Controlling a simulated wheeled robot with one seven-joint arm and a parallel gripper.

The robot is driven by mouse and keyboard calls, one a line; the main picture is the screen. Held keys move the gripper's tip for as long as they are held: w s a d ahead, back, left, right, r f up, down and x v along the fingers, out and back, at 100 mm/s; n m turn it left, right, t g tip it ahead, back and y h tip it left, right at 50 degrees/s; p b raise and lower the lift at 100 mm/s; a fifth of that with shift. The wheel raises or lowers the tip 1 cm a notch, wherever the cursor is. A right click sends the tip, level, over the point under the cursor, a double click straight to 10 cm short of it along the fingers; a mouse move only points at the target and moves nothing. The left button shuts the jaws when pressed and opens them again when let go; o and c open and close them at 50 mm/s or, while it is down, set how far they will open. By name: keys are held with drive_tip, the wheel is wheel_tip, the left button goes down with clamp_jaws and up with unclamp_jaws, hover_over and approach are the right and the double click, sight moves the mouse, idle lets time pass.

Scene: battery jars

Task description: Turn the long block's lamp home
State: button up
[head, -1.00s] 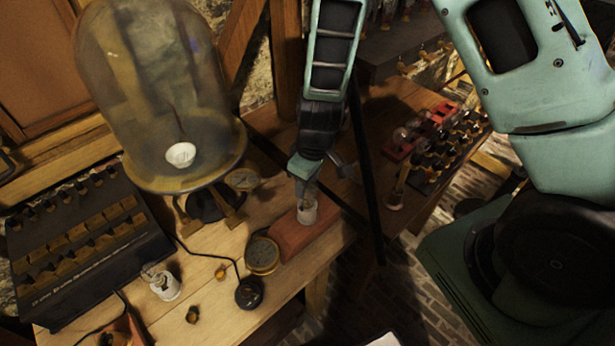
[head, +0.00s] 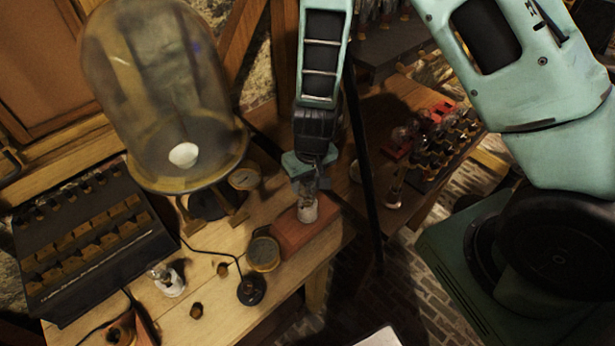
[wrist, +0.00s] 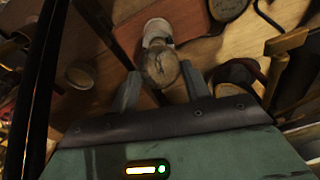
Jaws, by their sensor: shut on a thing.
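The long reddish block (head: 292,232) lies at the right end of the wooden bench. Its lamp, a clear glass bulb (head: 309,190) in a white socket (head: 307,212), stands upright on the block. My gripper (head: 309,184) comes down from above and is shut on the lamp's glass. In the wrist view my gripper's two fingers (wrist: 160,88) lie on either side of the bulb (wrist: 161,67), with the white socket (wrist: 157,28) beyond it. The lamp's seat in the socket is too small to judge.
A round brass dial (head: 263,254) sits against the block's left side. A black knob on a cable (head: 251,290) and another small lamp (head: 167,281) are on the bench. A large glass dome (head: 160,95) stands behind at left. A rack of bulbs (head: 435,145) is at right.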

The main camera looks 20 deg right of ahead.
drive_tip(key=o, duration=1.2)
drive_tip(key=shift+c, duration=0.2)
drive_tip(key=shift+r, duration=0.1)
wheel_tip(320, 180, up, 17)
drive_tip(key=s+p, duration=0.2)
drive_tip(key=p, duration=0.1)
drive_tip(key=s+a+f+n+b, duration=0.1)
drive_tip(key=s+a+n+b, duration=0.2)
drive_tip(key=s+b, duration=0.3)
drive_tip(key=s+a+f+n+g+b, duration=0.1)
drive_tip(key=s+b, duration=0.5)
drive_tip(key=s, duration=0.6)
drive_tip(key=a+f+n, duration=0.1)
drive_tip(key=a+n, duration=0.1)
drive_tip(key=shift+a+f+n+b, duration=0.15)
drive_tip(key=shift+f+n+b, duration=0.05)
drive_tip(key=shift+n+b, duration=0.2)
